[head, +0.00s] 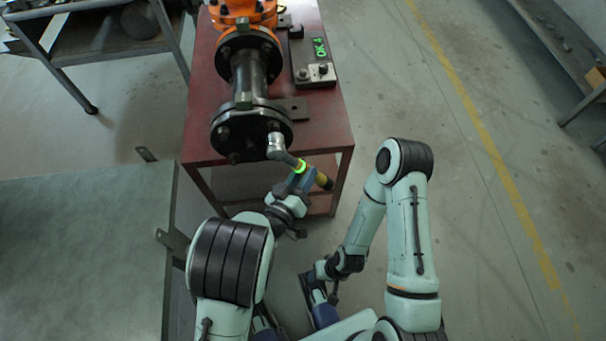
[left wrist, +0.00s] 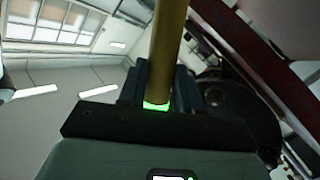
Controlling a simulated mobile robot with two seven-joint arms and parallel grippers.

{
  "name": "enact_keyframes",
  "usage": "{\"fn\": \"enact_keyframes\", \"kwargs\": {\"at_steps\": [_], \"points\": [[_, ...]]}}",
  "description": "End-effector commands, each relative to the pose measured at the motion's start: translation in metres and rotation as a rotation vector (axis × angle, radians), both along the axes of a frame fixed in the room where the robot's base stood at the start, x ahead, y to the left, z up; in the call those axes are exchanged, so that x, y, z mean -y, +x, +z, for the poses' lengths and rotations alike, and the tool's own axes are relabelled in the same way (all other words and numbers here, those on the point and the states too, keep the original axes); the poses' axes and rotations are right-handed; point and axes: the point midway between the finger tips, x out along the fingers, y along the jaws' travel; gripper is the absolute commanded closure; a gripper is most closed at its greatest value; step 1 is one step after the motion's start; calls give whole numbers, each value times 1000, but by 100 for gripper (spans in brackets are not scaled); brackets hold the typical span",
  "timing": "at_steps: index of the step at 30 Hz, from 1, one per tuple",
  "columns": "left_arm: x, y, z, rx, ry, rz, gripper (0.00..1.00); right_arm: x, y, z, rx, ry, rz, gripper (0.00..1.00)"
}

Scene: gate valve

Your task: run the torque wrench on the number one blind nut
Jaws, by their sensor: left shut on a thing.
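The torque wrench (head: 284,157) has a silver head, a green glowing ring and a yellow handle end. Its head sits at the right side of the black blind flange (head: 235,140), over a nut position; the nut itself is hidden, and I cannot tell how fully it is seated. My left gripper (head: 298,181) is shut on the wrench near the green ring. In the left wrist view the yellow handle (left wrist: 168,45) rises from between the fingers, with a dark round flange shape behind at right. My right gripper (head: 318,297) hangs low near my base, partly seen, apart from the wrench.
The black pipe (head: 248,75) and orange valve body (head: 240,12) stand on a dark red table (head: 330,130). A grey bench (head: 80,250) is at left.

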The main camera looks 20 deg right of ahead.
Motion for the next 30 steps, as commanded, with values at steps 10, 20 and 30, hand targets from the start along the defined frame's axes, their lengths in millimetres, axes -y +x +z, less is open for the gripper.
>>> {"fn": "enact_keyframes", "kwargs": {"at_steps": [10,20,30], "points": [[4,11,3,8,-10,0,100,0,-1,-4,-2,1,1,41],[7,22,3,7,-9,0,100,0,-1,-8,-3,0,0,41],[9,32,3,8,-8,1,100,0,-1,-12,-5,0,-1,41]]}}
